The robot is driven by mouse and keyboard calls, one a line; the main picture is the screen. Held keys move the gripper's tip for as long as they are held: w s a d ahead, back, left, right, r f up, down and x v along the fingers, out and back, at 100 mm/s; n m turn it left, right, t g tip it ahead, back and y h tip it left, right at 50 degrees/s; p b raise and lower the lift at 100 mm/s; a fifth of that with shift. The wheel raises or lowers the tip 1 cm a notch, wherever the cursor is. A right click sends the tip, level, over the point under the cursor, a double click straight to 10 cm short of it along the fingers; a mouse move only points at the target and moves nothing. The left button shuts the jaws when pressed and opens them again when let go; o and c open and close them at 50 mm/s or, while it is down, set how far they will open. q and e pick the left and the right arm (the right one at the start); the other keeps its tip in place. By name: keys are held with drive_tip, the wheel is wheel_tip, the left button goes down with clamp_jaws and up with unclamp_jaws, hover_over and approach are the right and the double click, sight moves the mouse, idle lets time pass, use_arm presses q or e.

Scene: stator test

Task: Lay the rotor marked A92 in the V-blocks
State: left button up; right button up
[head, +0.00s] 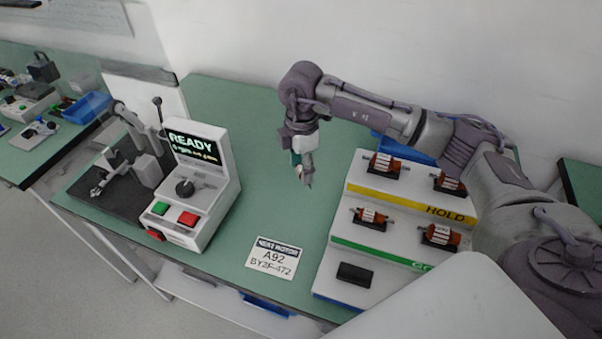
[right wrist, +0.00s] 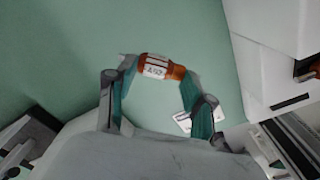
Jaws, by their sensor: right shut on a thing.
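My right gripper (head: 304,174) is above the green bench, between the test unit and the stepped rack. In the right wrist view its fingers (right wrist: 158,88) are shut on a rotor (right wrist: 157,68) with copper-orange ends and a white label that seems to read A92. The rotor lies crosswise between the fingertips; in the head view the gripper mostly hides it. A grey fixture (head: 146,170) stands on a dark base plate (head: 92,182) at the bench's left; the V-blocks seem to be there, but are too small to make out clearly. My left gripper is not in view.
The test unit (head: 226,182) shows READY on its screen. The stepped rack (head: 392,239) at right holds several rotors and an empty dark cradle (head: 354,274). The middle of the bench is clear.

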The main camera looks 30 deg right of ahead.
drive_tip(key=shift+f, duration=0.95)
wheel_tip(320, 180, down, 4)
drive_tip(key=shift+r+p, duration=0.1)
drive_tip(key=shift+p, duration=0.25)
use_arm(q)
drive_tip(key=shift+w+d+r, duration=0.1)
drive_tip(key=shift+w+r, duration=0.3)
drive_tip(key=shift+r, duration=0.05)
use_arm(e)
drive_tip(key=shift+f, duration=0.25)
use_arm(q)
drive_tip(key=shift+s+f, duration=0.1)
use_arm(e)
drive_tip(key=o, duration=1.2)
drive_tip(key=shift+o, duration=0.2)
drive_tip(key=shift+r, duration=0.1)
